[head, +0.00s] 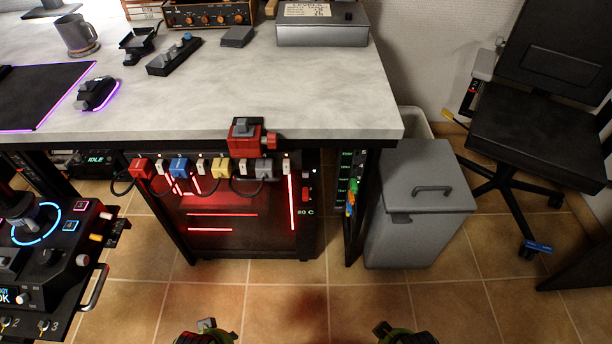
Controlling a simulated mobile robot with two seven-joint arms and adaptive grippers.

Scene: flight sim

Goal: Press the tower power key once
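The computer tower (250,225) stands under the desk, dark with glowing red light strips and a "83 C" readout at its right edge. A small red key (305,197) sits on the right edge of its front, above that readout; I cannot read any label on it. Two dark green and black rounded parts of my arms show at the bottom edge, one left of centre and one right of it. They are well short of the tower and touch nothing visible.
Several coloured plugs, including a red one (142,168), line the desk's front edge above the tower. A red clamp-like block (246,138) overhangs there. A grey lidded bin (417,215) stands right of the tower, and a control console (50,250) left. The tiled floor before the tower is clear.

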